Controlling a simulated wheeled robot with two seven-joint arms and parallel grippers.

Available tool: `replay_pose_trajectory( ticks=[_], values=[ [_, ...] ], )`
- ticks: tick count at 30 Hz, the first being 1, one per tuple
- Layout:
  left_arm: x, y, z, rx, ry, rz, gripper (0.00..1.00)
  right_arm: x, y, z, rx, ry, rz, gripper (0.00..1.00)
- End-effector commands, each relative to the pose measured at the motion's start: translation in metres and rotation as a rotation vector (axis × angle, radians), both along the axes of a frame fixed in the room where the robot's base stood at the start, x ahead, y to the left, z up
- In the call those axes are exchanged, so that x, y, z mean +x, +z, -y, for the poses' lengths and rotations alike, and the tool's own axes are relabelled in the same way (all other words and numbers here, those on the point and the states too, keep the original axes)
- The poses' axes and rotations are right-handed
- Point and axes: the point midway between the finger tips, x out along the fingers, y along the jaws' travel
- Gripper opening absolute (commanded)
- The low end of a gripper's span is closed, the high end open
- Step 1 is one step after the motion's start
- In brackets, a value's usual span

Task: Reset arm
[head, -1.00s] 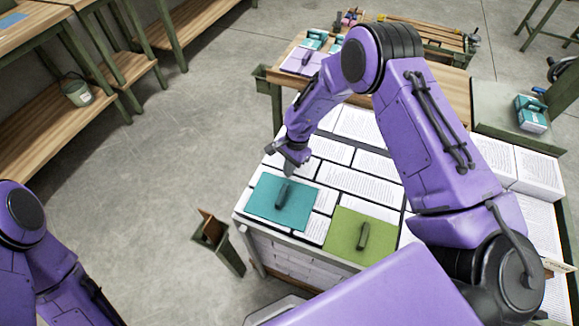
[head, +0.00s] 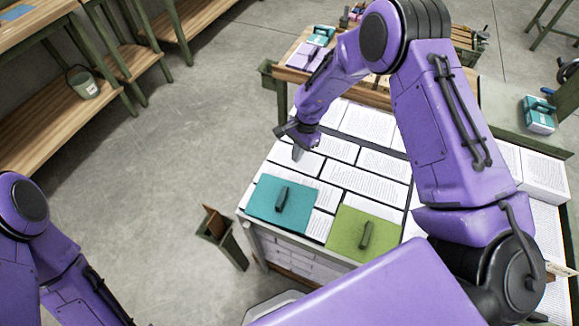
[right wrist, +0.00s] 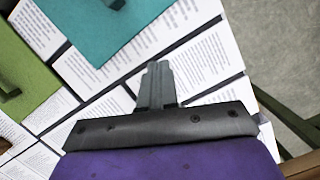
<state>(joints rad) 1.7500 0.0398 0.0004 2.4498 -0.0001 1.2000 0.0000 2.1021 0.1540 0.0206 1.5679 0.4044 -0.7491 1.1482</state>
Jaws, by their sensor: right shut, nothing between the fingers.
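My right gripper (head: 298,152) is shut and empty. It hangs above the paper-covered table (head: 375,165), behind the teal board in the head view. The right wrist view shows its fingers (right wrist: 158,75) together over printed sheets. The teal board (head: 265,200) with a dark handle lies at the table's front left corner; it also shows in the right wrist view (right wrist: 75,20). A green board (head: 345,235) with a dark handle lies to its right, and its edge shows in the right wrist view (right wrist: 25,75). My left arm shows at the lower left; its gripper is out of view.
A wooden table (head: 288,73) with purple and teal items stands behind. A teal and white item (head: 538,115) is on a green surface at right. A small dark green bin (head: 222,240) stands on the floor at front left. Shelves with a bucket (head: 83,84) line the left.

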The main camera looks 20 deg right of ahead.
Motion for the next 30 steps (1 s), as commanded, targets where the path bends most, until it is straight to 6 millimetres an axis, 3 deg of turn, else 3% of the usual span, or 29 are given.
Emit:
replay_pose_trajectory(
  ticks=[3,7,17,25,30],
  values=[
    [0.0,-0.005,0.0,0.001,0.0,0.0,0.0,0.002,0.026,0.008,0.001,-0.004,0.002,0.0],
    [0.0,-0.006,0.0,0.001,0.0,0.0,0.0,0.003,0.044,0.013,0.001,-0.005,0.0,0.0],
    [0.0,-0.004,0.0,0.001,0.0,0.0,0.0,0.003,0.053,0.013,0.0,-0.004,-0.002,0.0],
    [0.0,0.053,0.0,0.0,0.0,0.0,0.0,0.003,0.109,0.013,0.0,-0.003,-0.002,0.0],
    [0.0,0.072,0.0,0.0,0.0,0.0,0.0,0.003,0.129,0.013,0.0,-0.003,-0.002,0.0]
  ],
)
